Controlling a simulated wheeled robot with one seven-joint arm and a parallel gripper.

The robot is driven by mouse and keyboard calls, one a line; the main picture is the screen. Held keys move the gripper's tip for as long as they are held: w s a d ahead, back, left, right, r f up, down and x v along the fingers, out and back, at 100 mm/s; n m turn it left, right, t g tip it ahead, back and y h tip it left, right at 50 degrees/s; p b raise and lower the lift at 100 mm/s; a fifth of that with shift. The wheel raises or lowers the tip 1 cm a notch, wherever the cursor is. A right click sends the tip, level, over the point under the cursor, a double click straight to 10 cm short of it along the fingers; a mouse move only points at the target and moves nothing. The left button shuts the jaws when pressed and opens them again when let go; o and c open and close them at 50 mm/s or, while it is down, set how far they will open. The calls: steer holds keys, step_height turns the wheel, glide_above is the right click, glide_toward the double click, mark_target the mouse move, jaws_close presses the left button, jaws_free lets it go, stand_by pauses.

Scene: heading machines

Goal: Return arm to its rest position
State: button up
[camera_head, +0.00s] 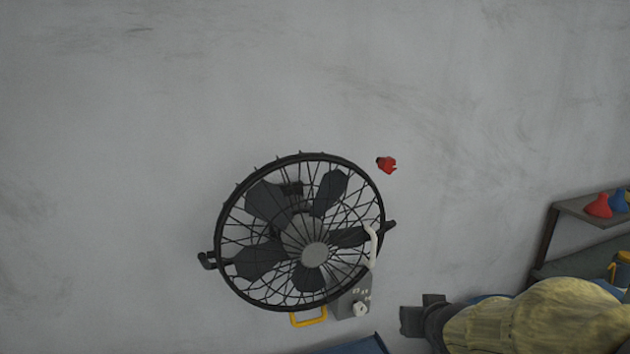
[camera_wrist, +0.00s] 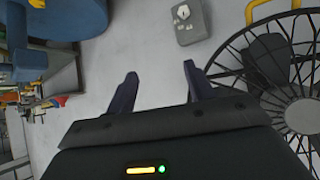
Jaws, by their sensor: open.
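My gripper (camera_wrist: 161,70) is open, with its two dark fingers apart and nothing between them in the wrist view. In the head view, my arm in a yellowish cover (camera_head: 545,322) reaches in from the lower right. The dark gripper (camera_head: 410,314) at its end is just right of a grey control box on the fan. The fingers are too small there to tell apart.
A round black caged fan (camera_head: 314,255) with a grey control box (camera_head: 345,303) is close to my gripper. A small red object (camera_head: 386,164) lies beyond it. A shelf (camera_head: 575,213) with red and blue items stands right. Upper left is clear.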

steer(key=s+a+f+g, duration=0.2)
steer(key=s+f+g, duration=0.1)
steer(key=s+f, duration=0.3)
steer(key=s+a+f+n+g+y+b, duration=0.1)
steer(key=s+a+f+g, duration=0.2)
steer(key=s+f, duration=0.3)
steer(key=shift+s+a+f+g, duration=0.3)
steer(key=shift+a+f+g, duration=0.05)
steer(key=shift+f+g, duration=0.45)
